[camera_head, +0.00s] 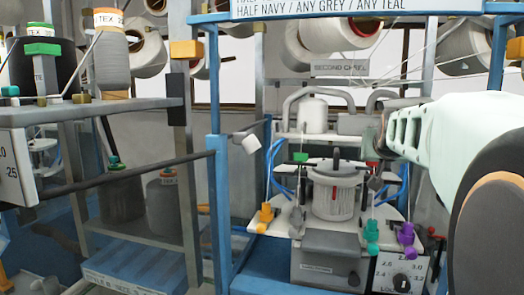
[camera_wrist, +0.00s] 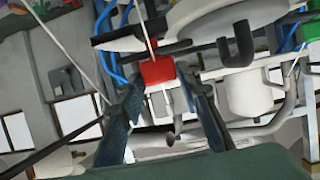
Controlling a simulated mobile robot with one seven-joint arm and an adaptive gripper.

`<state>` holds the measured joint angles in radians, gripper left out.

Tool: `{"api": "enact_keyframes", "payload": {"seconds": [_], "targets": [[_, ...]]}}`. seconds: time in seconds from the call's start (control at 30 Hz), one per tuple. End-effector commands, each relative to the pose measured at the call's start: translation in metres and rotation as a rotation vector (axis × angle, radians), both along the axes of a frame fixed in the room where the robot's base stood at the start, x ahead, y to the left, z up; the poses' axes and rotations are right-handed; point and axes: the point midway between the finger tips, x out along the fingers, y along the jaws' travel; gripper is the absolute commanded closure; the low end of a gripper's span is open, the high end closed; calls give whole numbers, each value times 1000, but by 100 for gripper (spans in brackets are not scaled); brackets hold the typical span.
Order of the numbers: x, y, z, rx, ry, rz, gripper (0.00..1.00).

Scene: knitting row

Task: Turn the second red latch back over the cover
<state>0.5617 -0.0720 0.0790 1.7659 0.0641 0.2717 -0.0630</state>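A red latch block (camera_wrist: 157,70) shows in the wrist view, beyond and between the two dark fingertips of my gripper (camera_wrist: 164,92). The fingers are apart, and I see nothing clamped between them. A thin pale rod passes across the red block. The white cover (camera_wrist: 213,18) with a black hooked handle (camera_wrist: 236,42) lies just above and to the right. In the head view, the ribbed white cylinder (camera_head: 336,194) stands mid-machine, with my gripper (camera_head: 373,152) at its upper right. A small red patch shows by the fingers there; the latch is mostly hidden.
A green block (camera_head: 301,157) sits left of the cylinder. Orange (camera_head: 265,216), teal (camera_head: 372,232) and purple (camera_head: 406,236) parts stand on the white plate's front edge. Blue posts (camera_head: 221,150) and yarn strands border the machine. A dial panel (camera_head: 401,275) is below right.

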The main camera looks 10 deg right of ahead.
Motion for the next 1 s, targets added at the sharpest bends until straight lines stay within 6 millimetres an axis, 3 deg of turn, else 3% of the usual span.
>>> {"api": "enact_keyframes", "payload": {"seconds": [0.13,0.47,1.0], "targets": [[0,-1,-1,0,1,-1,52],[0,0,5,-1,-3,1,52],[0,0,87,-1,-2,0,52]]}}
